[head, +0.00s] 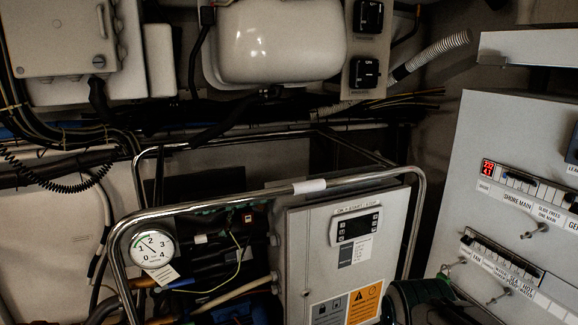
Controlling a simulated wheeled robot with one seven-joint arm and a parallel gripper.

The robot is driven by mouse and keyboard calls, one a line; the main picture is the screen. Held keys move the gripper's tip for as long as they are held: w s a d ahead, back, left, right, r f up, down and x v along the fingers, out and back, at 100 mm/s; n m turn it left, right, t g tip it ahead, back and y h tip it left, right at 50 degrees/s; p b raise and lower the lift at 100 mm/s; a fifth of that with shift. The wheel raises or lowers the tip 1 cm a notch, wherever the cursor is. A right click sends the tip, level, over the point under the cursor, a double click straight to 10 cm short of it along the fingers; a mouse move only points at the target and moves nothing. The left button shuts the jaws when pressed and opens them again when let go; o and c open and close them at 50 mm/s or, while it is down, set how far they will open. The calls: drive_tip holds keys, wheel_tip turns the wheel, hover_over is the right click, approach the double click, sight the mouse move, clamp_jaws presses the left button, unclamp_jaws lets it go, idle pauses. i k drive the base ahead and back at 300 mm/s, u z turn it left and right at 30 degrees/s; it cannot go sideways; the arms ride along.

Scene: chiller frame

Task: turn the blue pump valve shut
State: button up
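A chiller frame of bent metal tube (240,197) fills the lower middle of the head view. Inside it, below the pressure gauge (152,248) and beside a white tag (163,274), there is a small blue piece (183,283) among dark pipes. I cannot tell for sure whether it is the pump valve's handle, nor how it is turned. My gripper is not in view.
A grey control box (308,245) with a display and warning labels stands right of the pipes. A switch panel (500,130) takes up the right side. A dark rounded part (415,297) sits at the bottom. Cables and hoses crowd the left.

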sight(158, 288)
drive_tip(key=u, duration=1.7)
drive_tip(key=i, duration=0.15)
drive_tip(key=z, duration=0.45)
